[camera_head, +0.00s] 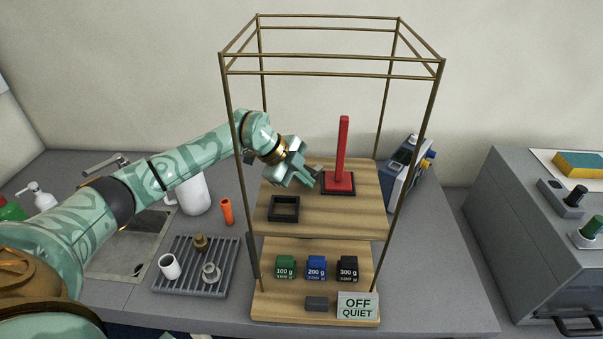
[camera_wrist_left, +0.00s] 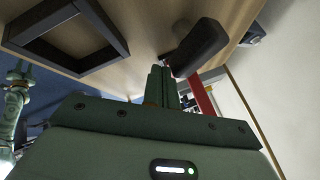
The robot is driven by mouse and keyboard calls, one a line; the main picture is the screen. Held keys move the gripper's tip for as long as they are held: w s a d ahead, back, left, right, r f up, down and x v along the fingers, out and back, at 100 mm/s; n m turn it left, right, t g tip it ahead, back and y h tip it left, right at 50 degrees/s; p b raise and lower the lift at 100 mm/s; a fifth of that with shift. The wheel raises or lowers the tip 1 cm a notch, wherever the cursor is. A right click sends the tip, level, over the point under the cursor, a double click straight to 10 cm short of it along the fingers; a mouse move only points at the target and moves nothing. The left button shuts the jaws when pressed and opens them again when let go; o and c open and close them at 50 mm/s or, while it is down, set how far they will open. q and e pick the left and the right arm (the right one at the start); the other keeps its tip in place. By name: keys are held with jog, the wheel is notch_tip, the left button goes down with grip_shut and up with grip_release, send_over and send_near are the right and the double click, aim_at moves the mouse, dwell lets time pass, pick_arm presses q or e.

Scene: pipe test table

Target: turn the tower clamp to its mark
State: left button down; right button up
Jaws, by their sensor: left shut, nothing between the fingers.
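A red tower (camera_head: 342,150) stands upright on a dark square base (camera_head: 338,189) on the upper wooden shelf. Part of the red tower (camera_wrist_left: 203,98) shows behind my fingers in the left wrist view. A dark, rounded lever-like piece (camera_wrist_left: 200,46), perhaps the clamp's handle, lies right beside my fingertips. I cannot tell whether they touch. My left gripper (camera_head: 312,182) is shut and empty, just left of the tower's base; its fingers (camera_wrist_left: 162,80) are together in the wrist view. The clamp's mark cannot be made out. My right gripper is not in view.
A thin brass frame (camera_head: 428,110) surrounds the shelf, and my left arm passes through its left side. An empty dark square frame (camera_head: 284,208) lies on the upper shelf (camera_head: 345,222). Green, blue and black weights (camera_head: 316,268) and an OFF QUIET sign (camera_head: 357,306) stand below.

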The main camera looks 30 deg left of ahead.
pick_arm(q)
jog(key=shift+w+d+p, duration=0.7)
jog(key=shift+d+p, duration=0.15)
jog(key=shift+p, duration=0.05)
dwell(0.6)
jog(key=shift+a, duration=0.1)
dwell(0.4)
